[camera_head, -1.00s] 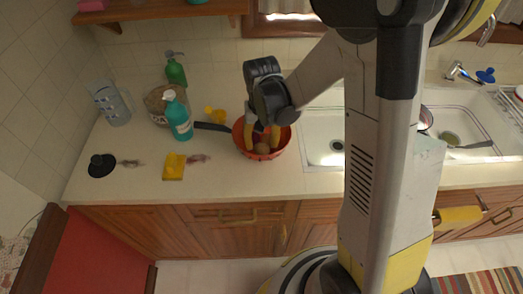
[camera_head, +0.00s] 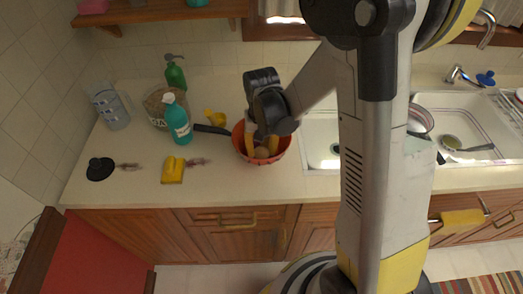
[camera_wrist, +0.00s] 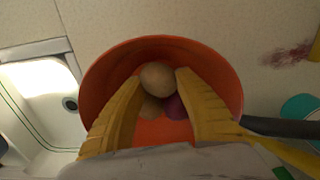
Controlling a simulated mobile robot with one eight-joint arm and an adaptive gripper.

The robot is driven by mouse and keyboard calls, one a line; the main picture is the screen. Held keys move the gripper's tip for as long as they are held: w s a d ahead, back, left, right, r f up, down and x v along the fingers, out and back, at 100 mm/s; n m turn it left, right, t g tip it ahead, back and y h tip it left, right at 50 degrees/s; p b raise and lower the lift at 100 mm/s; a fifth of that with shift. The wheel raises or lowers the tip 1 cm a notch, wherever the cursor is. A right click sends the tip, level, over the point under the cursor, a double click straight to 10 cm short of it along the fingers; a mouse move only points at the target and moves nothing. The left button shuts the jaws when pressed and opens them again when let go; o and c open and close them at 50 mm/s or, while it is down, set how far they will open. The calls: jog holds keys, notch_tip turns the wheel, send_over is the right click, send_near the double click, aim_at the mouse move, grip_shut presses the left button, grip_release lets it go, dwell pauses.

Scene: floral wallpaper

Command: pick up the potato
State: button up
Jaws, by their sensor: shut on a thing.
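The potato (camera_wrist: 157,78), a round tan thing, is in the orange-red bowl (camera_wrist: 213,72) in the wrist view. My gripper (camera_wrist: 158,80) reaches down into the bowl, its two yellow fingers on either side of the potato and shut on it. In the head view the potato (camera_head: 262,153) shows between the fingers (camera_head: 261,151), inside the bowl (camera_head: 250,161) on the counter. Another tan thing (camera_wrist: 152,108) and a purple thing (camera_wrist: 176,106) lie below the potato, partly hidden.
A dark handle (camera_head: 212,129) is just left of the bowl. A teal bottle (camera_head: 178,124), a green bottle (camera_head: 175,73) and a yellow sponge (camera_head: 173,170) stand or lie further left. The white sink (camera_head: 320,130) is right of the bowl.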

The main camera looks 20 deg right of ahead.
aim_at(262, 148)
notch_tip(262, 148, up, 4)
jog(key=shift+d+r+p, duration=0.15)
jog(key=shift+p, duration=0.65)
jog(key=s+d+r, duration=0.1)
jog(key=d+r, duration=0.1)
jog(key=d, duration=0.1)
jog(key=s+d+r+p, duration=0.1)
jog(key=d+r, duration=0.1)
jog(key=d, duration=0.2)
jog(key=s+d+r+p, duration=0.1)
jog(key=d+r, duration=0.1)
jog(key=d, duration=0.1)
jog(key=shift+d+r, duration=0.1)
jog(key=shift+d, duration=0.5)
